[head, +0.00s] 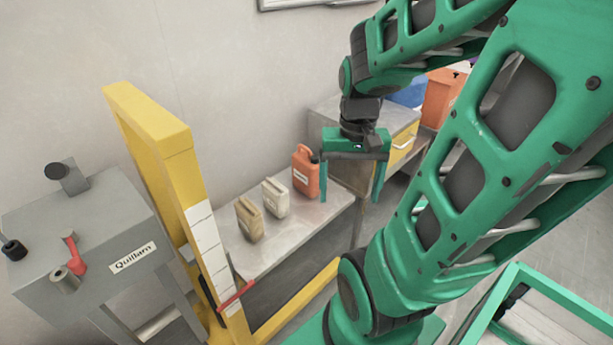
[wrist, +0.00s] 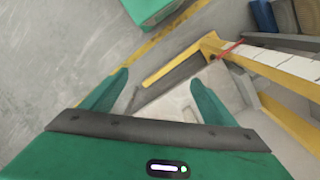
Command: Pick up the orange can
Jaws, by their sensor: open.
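My gripper (head: 350,194) is open and empty, pointing down, to the right of the orange can in the head view. Its left finger appears close to the can there; I cannot tell whether they touch. In the wrist view my open fingers (wrist: 158,92) show with nothing between them, and I cannot make out the orange can there.
A yellow frame (head: 160,140) rises at the bench's left, beside a grey machine (head: 85,225). A cabinet with a yellow drawer (head: 402,148) stands behind my gripper.

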